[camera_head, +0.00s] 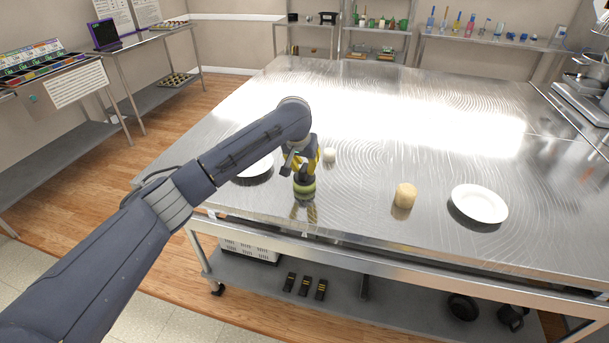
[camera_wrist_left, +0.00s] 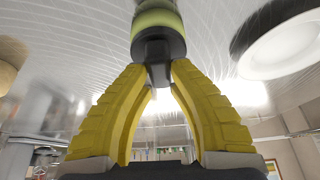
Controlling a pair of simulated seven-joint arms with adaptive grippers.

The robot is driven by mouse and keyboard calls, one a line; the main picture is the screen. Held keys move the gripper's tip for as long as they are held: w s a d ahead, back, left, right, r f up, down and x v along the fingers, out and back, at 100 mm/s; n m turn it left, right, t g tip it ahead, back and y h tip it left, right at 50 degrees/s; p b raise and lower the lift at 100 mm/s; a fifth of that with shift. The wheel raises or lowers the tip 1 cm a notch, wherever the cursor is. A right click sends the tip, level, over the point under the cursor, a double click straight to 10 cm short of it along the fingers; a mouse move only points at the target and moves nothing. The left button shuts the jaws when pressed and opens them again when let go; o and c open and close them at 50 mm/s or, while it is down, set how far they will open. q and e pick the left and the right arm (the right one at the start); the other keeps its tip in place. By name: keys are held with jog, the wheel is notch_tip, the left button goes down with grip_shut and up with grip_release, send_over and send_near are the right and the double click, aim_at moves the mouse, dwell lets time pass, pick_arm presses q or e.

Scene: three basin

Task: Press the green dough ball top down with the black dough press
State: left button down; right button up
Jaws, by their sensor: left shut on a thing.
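The green dough ball (camera_head: 304,192) sits on the steel table, under my left gripper (camera_head: 302,168). In the left wrist view the green dough (camera_wrist_left: 156,20) is at the top, with the black dough press (camera_wrist_left: 157,46) against it. My left gripper (camera_wrist_left: 158,75) has its yellow fingers closed on the black press's handle. The press appears to touch the dough. My right gripper is in neither view.
A white plate (camera_head: 479,204) and a tan dough cylinder (camera_head: 405,195) stand to the right on the table (camera_head: 360,225). A small pale ball (camera_head: 330,155) lies just behind my gripper. Another white plate (camera_head: 256,167) is partly hidden behind my left arm. The table's far middle is clear.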

pick_arm(q)
jog(key=shift+r, duration=0.2)
dwell(0.4)
jog(key=shift+r, duration=1.35)
jog(key=shift+r, duration=3)
